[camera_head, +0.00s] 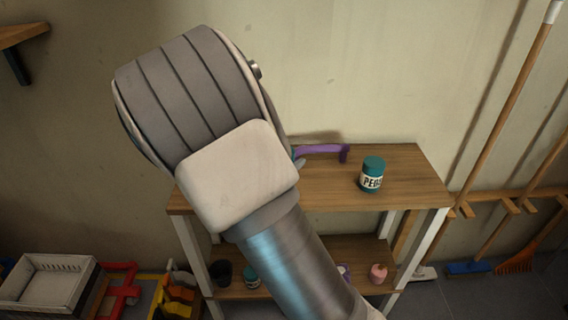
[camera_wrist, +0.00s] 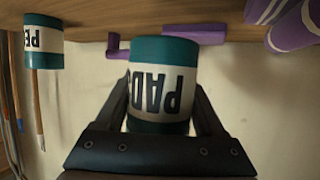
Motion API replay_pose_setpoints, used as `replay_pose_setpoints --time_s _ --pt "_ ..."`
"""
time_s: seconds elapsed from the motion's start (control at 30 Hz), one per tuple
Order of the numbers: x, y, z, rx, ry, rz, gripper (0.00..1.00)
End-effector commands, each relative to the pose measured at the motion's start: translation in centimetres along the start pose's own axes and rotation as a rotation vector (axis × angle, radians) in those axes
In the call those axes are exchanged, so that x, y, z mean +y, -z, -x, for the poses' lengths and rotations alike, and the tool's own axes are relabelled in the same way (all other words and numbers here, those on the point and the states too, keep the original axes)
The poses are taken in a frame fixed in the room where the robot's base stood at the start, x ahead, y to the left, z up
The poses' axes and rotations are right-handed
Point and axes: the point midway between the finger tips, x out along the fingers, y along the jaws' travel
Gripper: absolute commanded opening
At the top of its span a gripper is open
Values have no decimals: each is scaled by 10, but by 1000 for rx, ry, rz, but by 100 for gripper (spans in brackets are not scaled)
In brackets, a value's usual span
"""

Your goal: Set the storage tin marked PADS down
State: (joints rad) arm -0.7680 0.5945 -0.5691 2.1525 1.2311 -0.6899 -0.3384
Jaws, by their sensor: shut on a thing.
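The teal storage tin with a cream label reading PADS (camera_wrist: 162,85) is between the fingers of my gripper (camera_wrist: 165,100) in the wrist view. My gripper is shut on it. The wrist view is upside down, with the wooden top at the upper edge, so the tin looks upright in the room. Its base is close to the wooden shelf top (camera_head: 325,190); I cannot tell whether it touches. In the head view my arm hides my gripper and the tin.
A teal tin marked PEGS (camera_head: 372,175) stands on the top, right of my arm. A purple item (camera_head: 322,150) lies at the back. Purple striped things (camera_wrist: 300,25) are near the held tin. A pink jar (camera_head: 378,273) stands on the lower shelf. Bare wood surrounds the PEGS tin.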

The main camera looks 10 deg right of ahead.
Motion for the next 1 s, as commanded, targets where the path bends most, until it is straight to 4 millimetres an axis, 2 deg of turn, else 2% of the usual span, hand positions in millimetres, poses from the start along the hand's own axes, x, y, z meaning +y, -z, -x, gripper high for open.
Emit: replay_pose_setpoints --time_s 0.03,0.2,0.5,0.8,1.0 --pt "11 6 6 -1 -2 -2 0" --pt "43 21 21 0 -2 -3 0" --pt "84 40 42 0 -1 -2 0" --pt "100 46 49 0 0 0 0" --pt "96 46 50 0 22 10 0"
